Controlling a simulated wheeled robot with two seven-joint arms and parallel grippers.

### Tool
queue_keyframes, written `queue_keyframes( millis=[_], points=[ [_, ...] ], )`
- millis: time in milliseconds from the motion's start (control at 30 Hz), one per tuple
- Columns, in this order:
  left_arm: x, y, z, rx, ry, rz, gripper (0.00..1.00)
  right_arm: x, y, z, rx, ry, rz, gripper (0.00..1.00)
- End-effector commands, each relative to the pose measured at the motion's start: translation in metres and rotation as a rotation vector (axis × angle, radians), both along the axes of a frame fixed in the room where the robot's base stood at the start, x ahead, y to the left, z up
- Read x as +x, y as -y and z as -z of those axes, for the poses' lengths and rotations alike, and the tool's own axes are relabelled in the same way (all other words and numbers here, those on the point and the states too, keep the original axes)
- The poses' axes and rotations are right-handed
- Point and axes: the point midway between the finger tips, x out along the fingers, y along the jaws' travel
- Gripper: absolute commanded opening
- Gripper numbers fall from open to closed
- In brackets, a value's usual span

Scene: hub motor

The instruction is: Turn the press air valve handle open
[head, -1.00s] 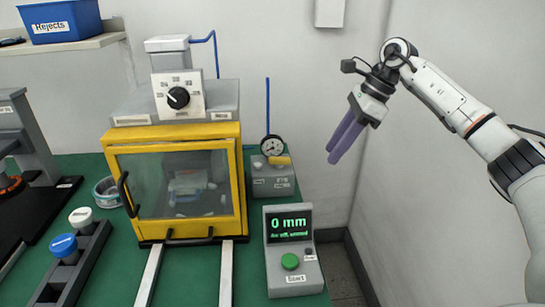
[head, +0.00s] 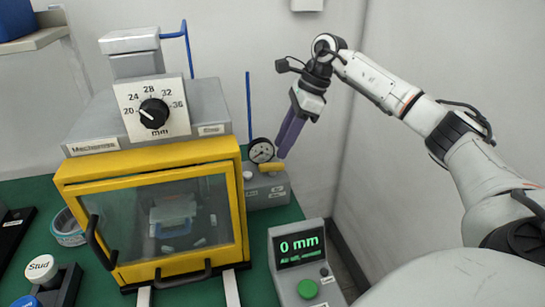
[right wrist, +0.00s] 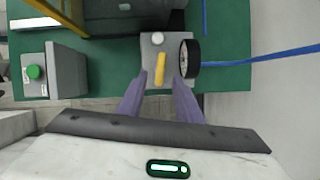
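The yellow valve handle (head: 272,167) lies on top of a small grey valve box (head: 267,190), beside a round pressure gauge (head: 261,150). My right gripper (head: 282,152), with purple fingers, points down just above the handle. In the right wrist view the handle (right wrist: 161,70) appears between the two spread fingertips of my right gripper (right wrist: 160,82), with a gap on each side. The gripper is open; whether a finger touches the handle cannot be told. My left gripper is not in view.
The yellow-framed press (head: 160,225) stands left of the valve box. A control box (head: 300,262) reading "0 mm", with a green button, stands in front. A blue hose (head: 249,105) rises behind the gauge. The white wall is close on the right.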

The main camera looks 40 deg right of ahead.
Motion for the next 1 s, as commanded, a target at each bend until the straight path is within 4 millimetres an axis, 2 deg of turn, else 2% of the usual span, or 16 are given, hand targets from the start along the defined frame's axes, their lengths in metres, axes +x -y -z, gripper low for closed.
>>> queue_keyframes(
  millis=[100,300,467,700,900,1000],
  points=[
    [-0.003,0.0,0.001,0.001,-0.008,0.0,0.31,0.005,-0.008,0.022,0.0,-0.005,-0.003,0.32],
    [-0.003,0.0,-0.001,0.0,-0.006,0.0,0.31,0.012,-0.015,0.045,0.0,-0.002,-0.002,0.32],
    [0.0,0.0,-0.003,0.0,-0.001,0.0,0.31,0.014,-0.018,0.052,0.0,0.0,-0.002,0.32],
    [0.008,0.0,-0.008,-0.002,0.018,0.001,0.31,0.014,-0.018,0.053,0.0,0.0,-0.001,0.32],
    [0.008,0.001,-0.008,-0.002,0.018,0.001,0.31,0.014,-0.018,0.053,0.0,0.0,-0.001,0.0],
    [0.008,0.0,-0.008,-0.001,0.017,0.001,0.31,0.014,-0.018,0.052,0.0,0.0,-0.001,0.0]
  ],
)
